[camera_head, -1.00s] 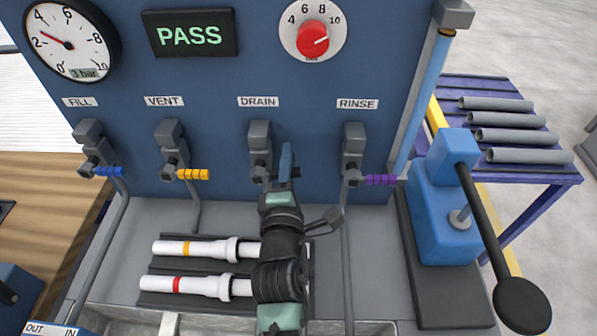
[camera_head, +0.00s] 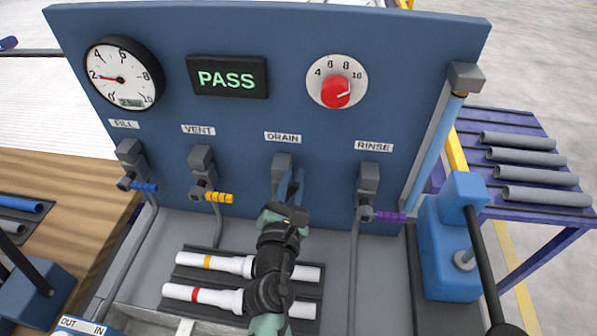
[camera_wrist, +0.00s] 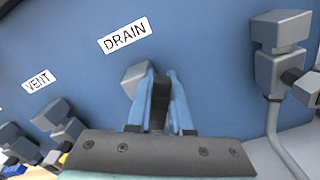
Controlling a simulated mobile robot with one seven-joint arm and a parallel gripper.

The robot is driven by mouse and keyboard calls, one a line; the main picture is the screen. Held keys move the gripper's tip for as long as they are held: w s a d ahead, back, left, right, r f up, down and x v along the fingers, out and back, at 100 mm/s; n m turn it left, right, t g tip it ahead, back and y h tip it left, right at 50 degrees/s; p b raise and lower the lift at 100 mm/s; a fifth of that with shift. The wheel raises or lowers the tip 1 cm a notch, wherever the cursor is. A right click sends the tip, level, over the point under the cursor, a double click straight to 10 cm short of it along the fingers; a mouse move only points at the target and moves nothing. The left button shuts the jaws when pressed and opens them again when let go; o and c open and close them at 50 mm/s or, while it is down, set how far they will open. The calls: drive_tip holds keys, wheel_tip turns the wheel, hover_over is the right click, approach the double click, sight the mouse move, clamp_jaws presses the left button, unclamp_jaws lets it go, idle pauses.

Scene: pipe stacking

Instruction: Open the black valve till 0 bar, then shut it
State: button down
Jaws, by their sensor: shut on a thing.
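The black valve handle (camera_wrist: 159,91) is under the DRAIN label, and in the wrist view it stands between the two blue fingers of my gripper (camera_wrist: 158,88). My gripper (camera_head: 289,186) is shut on it; in the head view the fingers and wrist mostly hide the handle. The grey drain valve body (camera_head: 282,165) shows just above the fingers.
The display (camera_head: 227,77) reads PASS beside a red knob (camera_head: 336,91). The blue-handled fill valve (camera_head: 131,165) and yellow-handled vent valve (camera_head: 204,176) are left, the purple-handled rinse valve (camera_head: 367,191) right. White pipes (camera_head: 214,297) lie below my arm.

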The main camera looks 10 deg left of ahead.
drive_tip(key=n, duration=0.1)
drive_tip(key=a+n+p, duration=0.1)
drive_tip(key=n, duration=0.1)
drive_tip(key=shift+a+r, duration=0.25)
drive_tip(key=shift+r, duration=0.15)
drive_tip(key=shift+a+n+p, duration=0.25)
drive_tip(key=shift+n+p, duration=0.1)
drive_tip(key=shift+n, duration=0.3)
drive_tip(key=shift+a+n+p, duration=0.25)
drive_tip(key=shift+n+p, duration=0.1)
drive_tip(key=shift+n, duration=0.3)
drive_tip(key=shift+a, duration=0.1)
drive_tip(key=c, duration=0.8)
unclamp_jaws()
drive_tip(key=shift+s, duration=0.1)
drive_tip(key=s+b, duration=0.1)
drive_tip(key=s, duration=1.1)
drive_tip(key=shift+s, duration=0.35)
